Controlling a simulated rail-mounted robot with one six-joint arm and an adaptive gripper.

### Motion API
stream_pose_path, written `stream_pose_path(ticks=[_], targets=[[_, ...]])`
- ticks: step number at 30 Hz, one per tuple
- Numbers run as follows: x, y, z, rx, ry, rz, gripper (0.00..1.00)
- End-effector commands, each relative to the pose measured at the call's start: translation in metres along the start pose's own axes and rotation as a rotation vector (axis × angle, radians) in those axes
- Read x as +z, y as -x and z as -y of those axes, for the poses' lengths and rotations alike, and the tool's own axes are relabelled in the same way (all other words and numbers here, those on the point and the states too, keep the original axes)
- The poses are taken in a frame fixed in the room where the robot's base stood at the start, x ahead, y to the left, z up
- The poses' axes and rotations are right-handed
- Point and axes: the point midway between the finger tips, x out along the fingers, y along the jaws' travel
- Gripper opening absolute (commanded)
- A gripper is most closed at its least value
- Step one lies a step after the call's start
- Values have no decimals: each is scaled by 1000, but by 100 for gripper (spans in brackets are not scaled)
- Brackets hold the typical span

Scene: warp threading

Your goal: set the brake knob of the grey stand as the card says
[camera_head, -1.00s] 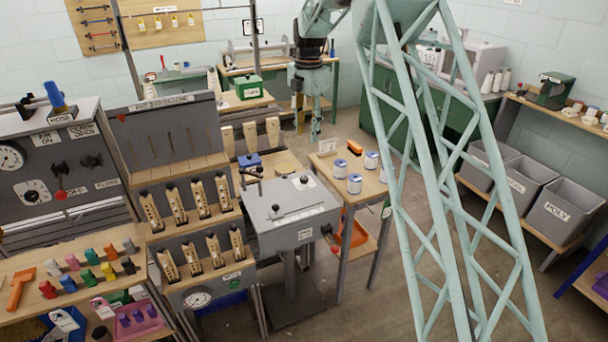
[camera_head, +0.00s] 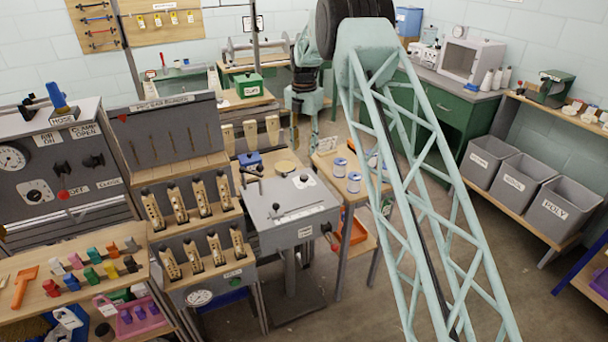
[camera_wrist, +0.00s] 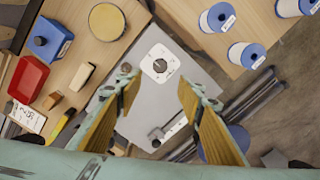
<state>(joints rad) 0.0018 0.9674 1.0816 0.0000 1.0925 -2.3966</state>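The grey stand (camera_head: 292,226) stands mid-view in the head view, with a flat top carrying a small dark knob on a white plate (camera_head: 303,181) at its back right and a handle lever. In the wrist view the white plate (camera_wrist: 151,52) with its dark round knob (camera_wrist: 160,66) lies on the grey top (camera_wrist: 145,98), ahead of and between my fingers. My gripper (camera_wrist: 158,88) is open and empty, above the stand; in the head view it (camera_head: 304,148) hangs behind the stand's top. I cannot read a card's setting.
A wooden side table (camera_head: 326,165) with several blue-and-white spools (camera_head: 353,183) stands right of the stand. On the left, a bench holds a blue box (camera_wrist: 50,40), a red tray (camera_wrist: 28,79) and a round tan disc (camera_wrist: 106,21). Heddle racks (camera_head: 190,200) stand left of the stand.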

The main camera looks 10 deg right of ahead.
Motion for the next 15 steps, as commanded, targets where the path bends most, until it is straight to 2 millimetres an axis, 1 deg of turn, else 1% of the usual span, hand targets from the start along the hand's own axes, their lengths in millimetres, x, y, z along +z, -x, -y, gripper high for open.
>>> stream_pose_path(ticks=[8, 15], targets=[[0, -3, 0, 0, -1, 0, 35], [0, -18, 0, -1, -1, -1, 35]])
